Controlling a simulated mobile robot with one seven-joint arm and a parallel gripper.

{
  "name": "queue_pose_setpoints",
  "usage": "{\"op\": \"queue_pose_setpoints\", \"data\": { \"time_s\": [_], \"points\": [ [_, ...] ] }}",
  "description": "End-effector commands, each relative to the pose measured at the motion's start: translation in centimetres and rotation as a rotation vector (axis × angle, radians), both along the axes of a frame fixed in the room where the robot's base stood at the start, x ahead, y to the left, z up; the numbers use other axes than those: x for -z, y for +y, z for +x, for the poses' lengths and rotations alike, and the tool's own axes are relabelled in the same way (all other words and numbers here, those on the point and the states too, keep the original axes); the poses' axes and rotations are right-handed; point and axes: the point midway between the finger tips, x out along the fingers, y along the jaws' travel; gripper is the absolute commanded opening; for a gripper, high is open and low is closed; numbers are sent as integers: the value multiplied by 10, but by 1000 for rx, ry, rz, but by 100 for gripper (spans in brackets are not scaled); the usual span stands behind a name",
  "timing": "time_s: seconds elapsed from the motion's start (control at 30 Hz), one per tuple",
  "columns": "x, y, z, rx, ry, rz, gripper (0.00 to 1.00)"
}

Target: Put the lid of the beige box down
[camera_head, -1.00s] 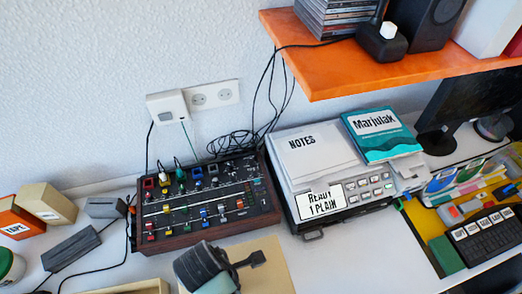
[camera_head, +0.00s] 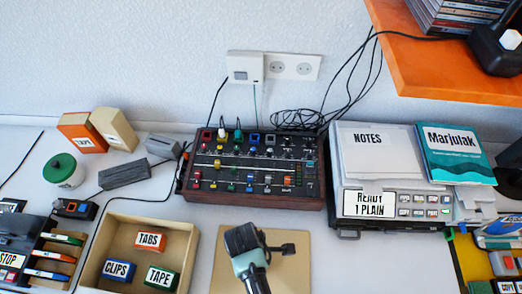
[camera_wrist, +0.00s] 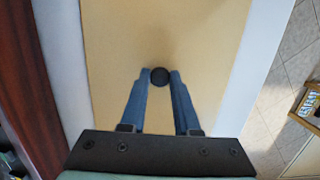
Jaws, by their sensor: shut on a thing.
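The lid of the beige box is a flat beige panel (camera_head: 295,272) at the bottom centre of the head view, beside the box. It fills the middle of the wrist view (camera_wrist: 160,30). My gripper (camera_wrist: 160,76) is shut on the lid's round black knob (camera_wrist: 160,77), with a blue finger on each side. I cannot tell whether the lid touches the desk. The open beige box (camera_head: 187,225) stands to the left, holding TABS, CLIPS and TAPE boxes.
A mixer (camera_head: 255,170) is behind the lid, and a grey NOTES machine (camera_head: 400,205) is to the right. Pens and a STOP panel (camera_head: 12,260) lie left of the box. White desk (camera_head: 345,265) is bare right of the lid. An orange shelf (camera_head: 450,80) overhangs the back right.

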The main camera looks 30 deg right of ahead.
Motion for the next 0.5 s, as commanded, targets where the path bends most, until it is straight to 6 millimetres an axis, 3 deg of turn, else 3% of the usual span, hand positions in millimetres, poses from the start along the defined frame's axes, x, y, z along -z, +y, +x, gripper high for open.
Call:
{"op": "queue_pose_setpoints", "data": {
  "time_s": [0.2, 0.23, 0.37, 0.5],
  "points": [
    [4, 0, 0, 0, 1, 1, 0],
    [3, 0, 0, -1, 1, 1, 35],
    [3, 0, 0, -1, 1, 1, 59],
    [3, 0, 0, -1, 1, 1, 60]
  ]
}}
